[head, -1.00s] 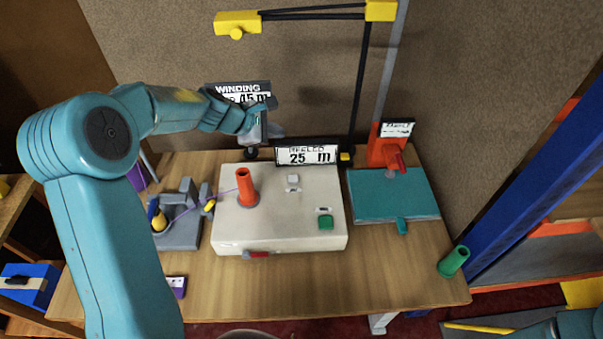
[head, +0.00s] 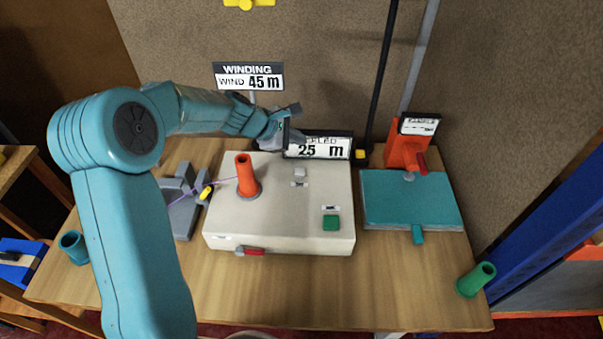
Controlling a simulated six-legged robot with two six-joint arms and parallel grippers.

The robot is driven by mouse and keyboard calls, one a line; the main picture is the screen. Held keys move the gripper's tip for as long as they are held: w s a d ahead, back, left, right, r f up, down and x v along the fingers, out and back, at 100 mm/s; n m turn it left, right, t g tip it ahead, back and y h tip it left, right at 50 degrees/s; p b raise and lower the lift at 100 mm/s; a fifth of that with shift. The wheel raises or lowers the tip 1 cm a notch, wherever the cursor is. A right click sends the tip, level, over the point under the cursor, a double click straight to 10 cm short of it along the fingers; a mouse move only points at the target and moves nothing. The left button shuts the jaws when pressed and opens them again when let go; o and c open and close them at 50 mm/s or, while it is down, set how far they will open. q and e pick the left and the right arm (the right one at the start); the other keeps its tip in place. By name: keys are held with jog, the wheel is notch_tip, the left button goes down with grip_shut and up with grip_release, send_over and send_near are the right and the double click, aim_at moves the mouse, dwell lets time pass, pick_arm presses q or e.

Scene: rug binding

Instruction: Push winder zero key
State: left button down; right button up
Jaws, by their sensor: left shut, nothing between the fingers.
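The winder (head: 230,225) is a cream box on the wooden table. A red-orange spindle (head: 246,177) stands on its left part. A small pale grey key (head: 300,173) sits towards the back of its top, and a green key (head: 331,223) near the front right; their small labels are unreadable. A red lever (head: 254,252) is on the front side. The "25 m" display (head: 320,148) stands at the back. My left gripper (head: 283,130) is shut and empty above the winder's back edge, behind the grey key, partly covering the display. My right gripper is out of view.
A "WIND 45 m" sign (head: 249,77) stands at the back. Right of the winder are a teal plate (head: 410,195) and an orange stand (head: 405,150). A green cup (head: 476,280) is at the right corner. The front table is clear.

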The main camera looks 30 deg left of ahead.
aim_at(298, 173)
pick_arm(q)
notch_tip(298, 173, down, 9)
jog(key=b, duration=0.8)
jog(key=shift+d+r, duration=0.1)
jog(key=shift+r, duration=0.05)
dwell(1.7)
jog(key=shift+f+b, duration=0.4)
jog(key=shift+b, duration=0.1)
